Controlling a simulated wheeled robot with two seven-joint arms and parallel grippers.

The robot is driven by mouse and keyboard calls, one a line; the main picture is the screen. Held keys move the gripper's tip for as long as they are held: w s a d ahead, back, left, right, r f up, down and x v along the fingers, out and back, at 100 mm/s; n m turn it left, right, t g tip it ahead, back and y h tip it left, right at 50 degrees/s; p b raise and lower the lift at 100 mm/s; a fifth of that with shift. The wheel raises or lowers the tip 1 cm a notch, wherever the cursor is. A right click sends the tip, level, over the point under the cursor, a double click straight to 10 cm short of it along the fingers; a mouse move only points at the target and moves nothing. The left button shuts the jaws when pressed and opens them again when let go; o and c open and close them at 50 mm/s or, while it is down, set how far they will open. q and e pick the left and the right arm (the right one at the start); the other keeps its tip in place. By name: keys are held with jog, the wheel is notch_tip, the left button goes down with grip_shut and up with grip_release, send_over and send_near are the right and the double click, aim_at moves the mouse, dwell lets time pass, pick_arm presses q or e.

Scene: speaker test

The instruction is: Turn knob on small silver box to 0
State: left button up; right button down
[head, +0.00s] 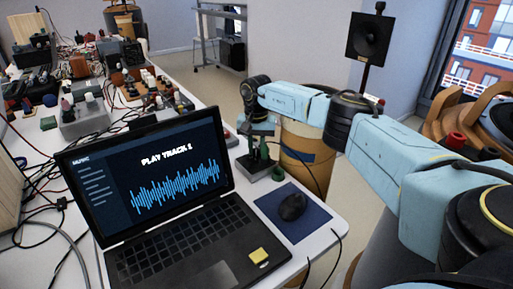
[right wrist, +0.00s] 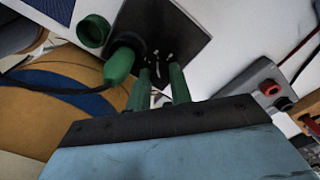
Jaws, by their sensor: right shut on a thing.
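The small silver box (head: 258,171) stands near the right edge of the white table in the head view, beside the laptop. Its dark top panel with white marks shows in the right wrist view (right wrist: 168,35). My right gripper (head: 261,143) points down at its top, and its green fingers (right wrist: 160,76) reach the panel. They are shut on the knob, which the fingers mostly hide, so its setting cannot be read. A green plug (right wrist: 120,64) with a black cable sits beside the fingers. My left gripper is not in view.
An open laptop (head: 150,190) reads "PLAY TRACK 1". A black mouse (head: 292,206) lies on a blue pad (head: 312,219). A green ring (head: 278,173) is beside the box. Another grey box (right wrist: 255,80) with red and black parts is close by. Cluttered devices and cables fill the far table.

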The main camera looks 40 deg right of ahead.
jog(key=n, duration=0.4)
jog(key=shift+n, duration=1.6)
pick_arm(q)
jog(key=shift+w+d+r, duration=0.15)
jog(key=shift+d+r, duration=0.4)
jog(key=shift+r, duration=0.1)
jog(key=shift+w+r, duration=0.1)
pick_arm(e)
jog(key=shift+n, duration=0.3)
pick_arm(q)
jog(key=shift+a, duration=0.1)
pick_arm(e)
jog(key=c, duration=1.3)
grip_release()
jog(key=shift+o, duration=0.2)
